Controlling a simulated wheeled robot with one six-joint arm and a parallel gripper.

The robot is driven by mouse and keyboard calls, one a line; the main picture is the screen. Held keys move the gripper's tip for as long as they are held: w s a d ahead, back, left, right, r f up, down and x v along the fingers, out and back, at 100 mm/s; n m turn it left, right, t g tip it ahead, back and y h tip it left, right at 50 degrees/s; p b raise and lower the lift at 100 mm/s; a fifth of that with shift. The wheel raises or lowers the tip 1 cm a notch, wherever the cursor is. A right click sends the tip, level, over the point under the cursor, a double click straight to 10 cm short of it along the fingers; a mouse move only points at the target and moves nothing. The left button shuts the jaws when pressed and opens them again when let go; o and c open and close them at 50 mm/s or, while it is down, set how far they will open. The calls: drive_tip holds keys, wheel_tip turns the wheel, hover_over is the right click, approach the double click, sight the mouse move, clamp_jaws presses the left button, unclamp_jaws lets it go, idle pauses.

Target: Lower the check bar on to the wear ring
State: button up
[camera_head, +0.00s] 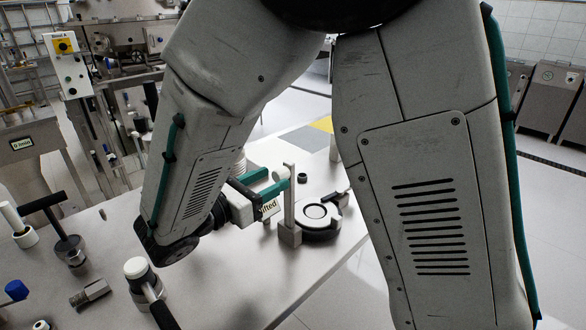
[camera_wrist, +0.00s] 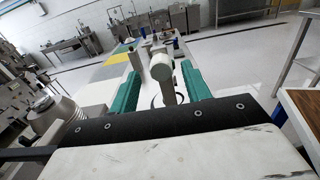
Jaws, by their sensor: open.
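The check bar (camera_head: 289,198) stands upright on a grey block, with a cream cylindrical knob (camera_head: 281,173) at its top. My gripper (camera_head: 272,183), with teal fingers, is open at the height of the knob. In the wrist view the knob (camera_wrist: 162,68) shows between the two fingers (camera_wrist: 160,74), with a gap visible on the right; contact on the left is unclear. The bar (camera_wrist: 168,94) runs down below it. Most of the ring is hidden there.
A small black part (camera_head: 302,178) lies behind the bar. The bench's front right edge runs close to the ring.

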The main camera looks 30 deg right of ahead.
sight(291, 169)
drive_tip(key=x, duration=0.6)
drive_tip(key=shift+d, duration=0.35)
clamp_jaws()
